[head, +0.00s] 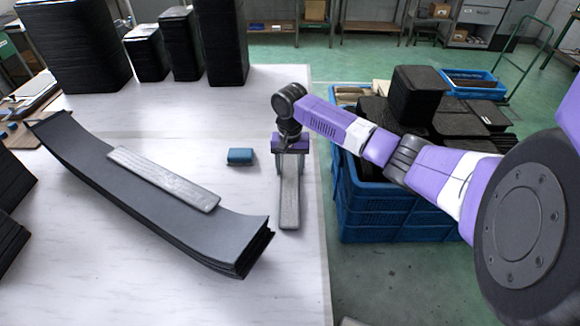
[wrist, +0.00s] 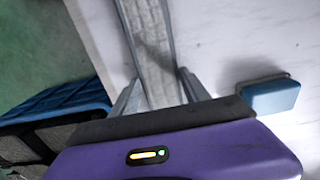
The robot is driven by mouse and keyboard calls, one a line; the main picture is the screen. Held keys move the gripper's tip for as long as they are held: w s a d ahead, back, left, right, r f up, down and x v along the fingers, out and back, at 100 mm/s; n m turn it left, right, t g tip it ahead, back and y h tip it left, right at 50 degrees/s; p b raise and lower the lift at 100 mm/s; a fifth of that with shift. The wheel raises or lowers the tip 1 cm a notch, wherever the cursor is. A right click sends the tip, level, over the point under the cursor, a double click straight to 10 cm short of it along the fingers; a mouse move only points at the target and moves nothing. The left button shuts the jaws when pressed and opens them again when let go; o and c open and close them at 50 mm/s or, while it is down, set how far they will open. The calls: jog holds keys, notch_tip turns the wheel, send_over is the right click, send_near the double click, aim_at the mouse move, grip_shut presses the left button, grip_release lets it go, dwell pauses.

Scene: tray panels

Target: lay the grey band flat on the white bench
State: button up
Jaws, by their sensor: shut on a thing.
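A long narrow grey band (head: 290,203) is in my gripper (head: 291,165), near the right edge of the white bench (head: 225,105). In the wrist view the band (wrist: 152,45) runs away from me between the two fingertips (wrist: 158,85), which sit at its long sides. The band looks flat and straight, at or close above the bench top; I cannot tell whether it touches. Its near end is hidden by my gripper.
A second grey strip (head: 165,178) lies on a curved stack of dark sheets (head: 150,205) at left. A small blue block (head: 240,157) sits left of my gripper. Blue crates (head: 385,215) stand beyond the bench's right edge. Tall black stacks (head: 88,45) stand at the back.

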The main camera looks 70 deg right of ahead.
aim_at(290, 172)
jog(key=shift+f, duration=0.35)
dwell(0.6)
jog(key=o, duration=1.5)
jog(key=shift+c, duration=0.2)
notch_tip(290, 172, up, 8)
jog(key=shift+f, duration=0.1)
